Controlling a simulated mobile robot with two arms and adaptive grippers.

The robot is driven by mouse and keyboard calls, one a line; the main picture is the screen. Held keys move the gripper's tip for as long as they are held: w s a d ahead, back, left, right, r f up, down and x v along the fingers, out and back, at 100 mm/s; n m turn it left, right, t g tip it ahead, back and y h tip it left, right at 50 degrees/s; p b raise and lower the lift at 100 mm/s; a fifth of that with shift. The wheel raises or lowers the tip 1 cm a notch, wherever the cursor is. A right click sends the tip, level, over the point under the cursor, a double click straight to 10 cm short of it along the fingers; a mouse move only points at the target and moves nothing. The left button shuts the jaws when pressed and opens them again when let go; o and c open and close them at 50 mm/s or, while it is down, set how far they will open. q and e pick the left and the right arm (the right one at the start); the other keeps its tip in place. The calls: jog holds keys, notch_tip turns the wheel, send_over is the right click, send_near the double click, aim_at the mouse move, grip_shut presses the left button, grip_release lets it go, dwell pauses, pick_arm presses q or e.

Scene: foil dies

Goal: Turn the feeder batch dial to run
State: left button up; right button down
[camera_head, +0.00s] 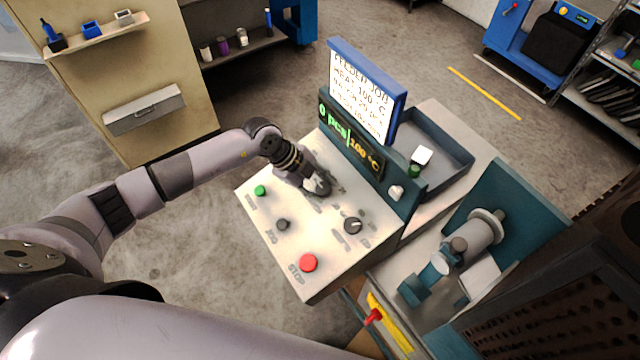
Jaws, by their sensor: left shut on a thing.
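The control panel (262,240) is a light, sloping box top. My left gripper (318,187) reaches down onto its upper part and is shut on a knob there, mostly hidden by the fingers. I cannot read that knob's label or its setting. A dark dial with a pale pointer mark (353,226) stands free to the lower right of the gripper. A small dark knob or button (283,224) sits to the lower left. My right gripper is not in view.
A green button (260,190) and a red stop button (308,263) are on the panel. A display reading 0 pcs and 100 °C (350,142) and a job sign (362,95) rise behind. A dark tray (447,145) and a machine (478,235) stand at right.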

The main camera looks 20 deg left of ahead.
pick_arm(q)
jog(key=shift+w, duration=0.1)
jog(key=o, duration=1.2)
jog(key=shift+c, duration=0.2)
jog(key=v, duration=1.2)
